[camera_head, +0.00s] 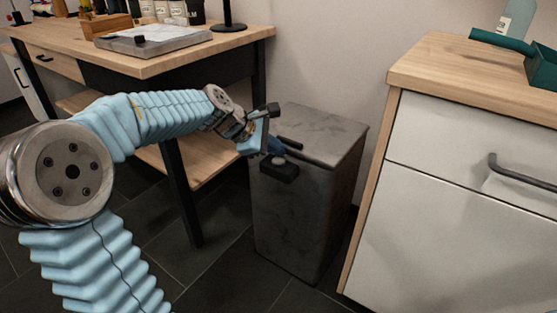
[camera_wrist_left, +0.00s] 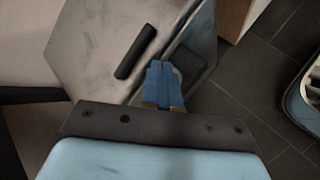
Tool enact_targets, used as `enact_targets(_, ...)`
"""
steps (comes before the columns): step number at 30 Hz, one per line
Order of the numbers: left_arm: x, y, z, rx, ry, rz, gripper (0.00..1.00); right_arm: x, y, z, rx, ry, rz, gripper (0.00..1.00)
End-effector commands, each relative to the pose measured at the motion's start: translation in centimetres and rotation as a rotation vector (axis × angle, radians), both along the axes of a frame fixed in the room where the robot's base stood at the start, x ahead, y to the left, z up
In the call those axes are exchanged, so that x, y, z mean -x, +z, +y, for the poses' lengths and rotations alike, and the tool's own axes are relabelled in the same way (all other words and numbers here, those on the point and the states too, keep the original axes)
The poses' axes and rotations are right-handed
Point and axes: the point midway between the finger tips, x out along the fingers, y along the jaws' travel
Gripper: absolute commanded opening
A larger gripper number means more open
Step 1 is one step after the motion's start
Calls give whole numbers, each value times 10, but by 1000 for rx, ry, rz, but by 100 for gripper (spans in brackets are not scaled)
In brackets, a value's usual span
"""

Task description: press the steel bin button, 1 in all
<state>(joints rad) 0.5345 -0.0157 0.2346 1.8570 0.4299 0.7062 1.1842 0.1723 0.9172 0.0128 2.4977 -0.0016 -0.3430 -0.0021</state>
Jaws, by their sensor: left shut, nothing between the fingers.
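The steel bin (camera_head: 300,220) is a grey, mottled box standing on the floor between the wooden table and the white cabinet. A black block (camera_head: 280,172) juts from the top of its front side, with a small pale button (camera_head: 279,160) on it. My left gripper (camera_head: 276,147) is at the bin's front top edge, its blue fingertips just over the button. My right gripper is out of view.
A black handle (camera_head: 289,143) lies on the bin lid (camera_head: 325,128), close by my fingers. A wooden table (camera_head: 180,60) stands left, its black leg (camera_head: 182,190) near the bin. A white cabinet (camera_head: 450,220) stands close on the right. Dark floor tiles (camera_head: 215,265) in front are clear.

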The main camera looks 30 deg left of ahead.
Motion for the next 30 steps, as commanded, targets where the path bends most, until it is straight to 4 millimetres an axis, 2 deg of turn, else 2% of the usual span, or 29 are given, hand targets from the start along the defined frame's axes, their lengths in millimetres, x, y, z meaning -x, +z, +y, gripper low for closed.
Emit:
enact_targets(20, 0, 0, 0, 0, 0, 0, 0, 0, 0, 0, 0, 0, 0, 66)
enact_targets(30, 0, -9, 0, 0, 0, 0, 0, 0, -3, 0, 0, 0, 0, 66)
